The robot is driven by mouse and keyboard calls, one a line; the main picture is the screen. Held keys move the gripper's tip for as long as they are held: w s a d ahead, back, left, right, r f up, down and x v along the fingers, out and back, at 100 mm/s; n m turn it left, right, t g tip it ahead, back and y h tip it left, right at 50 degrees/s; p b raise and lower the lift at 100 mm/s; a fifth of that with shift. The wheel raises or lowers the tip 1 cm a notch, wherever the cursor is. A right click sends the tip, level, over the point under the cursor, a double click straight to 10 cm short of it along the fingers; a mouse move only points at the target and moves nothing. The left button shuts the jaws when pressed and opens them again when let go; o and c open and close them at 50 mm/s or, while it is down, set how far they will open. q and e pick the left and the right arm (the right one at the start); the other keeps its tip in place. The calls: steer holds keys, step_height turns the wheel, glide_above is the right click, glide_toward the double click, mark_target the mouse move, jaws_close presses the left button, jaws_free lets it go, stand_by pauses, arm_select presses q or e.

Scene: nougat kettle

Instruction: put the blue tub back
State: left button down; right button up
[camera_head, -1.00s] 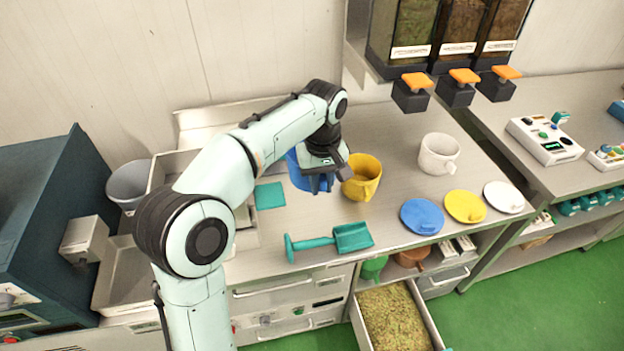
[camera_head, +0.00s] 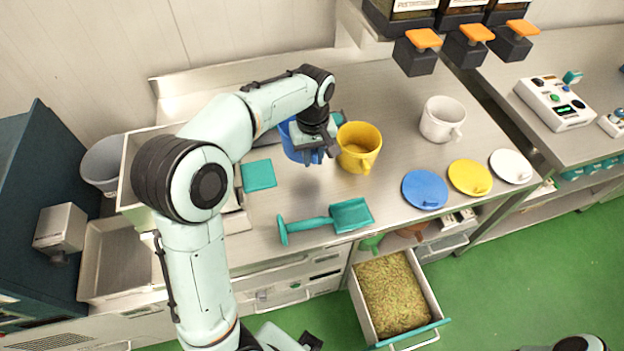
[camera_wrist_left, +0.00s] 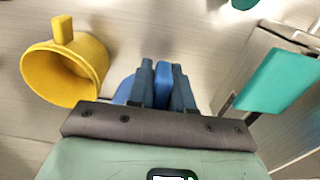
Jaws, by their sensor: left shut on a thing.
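The blue tub (camera_head: 290,141) is at the back of the steel worktop, just left of the yellow tub (camera_head: 359,147). My left gripper (camera_head: 319,157) covers its right side and is shut on it. In the left wrist view, a blue part, seemingly its handle, sits between the fingers (camera_wrist_left: 160,88), with more of the tub (camera_wrist_left: 124,91) behind them. The yellow tub (camera_wrist_left: 65,68) is to the left there. I cannot tell whether the blue tub touches the worktop. My right gripper is not recognisable in view.
A white tub (camera_head: 441,119) stands to the right. Blue (camera_head: 424,188), yellow (camera_head: 469,177) and white (camera_head: 510,165) lids lie along the front edge. Dispensers (camera_head: 470,44) overhang the back. A filled drawer (camera_head: 394,290) stands open below.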

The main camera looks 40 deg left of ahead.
arm_select(q)
step_height(320, 180, down, 10)
steer(key=shift+w+f+b, duration=0.1)
steer(key=shift+b, duration=0.35)
steer(key=shift+f, duration=0.15)
steer(key=c, duration=1)
jaws_free()
steer(key=shift+r, duration=0.45)
step_height(320, 180, up, 12)
steer(key=shift+f+p, duration=0.2)
steer(key=shift+p, duration=0.55)
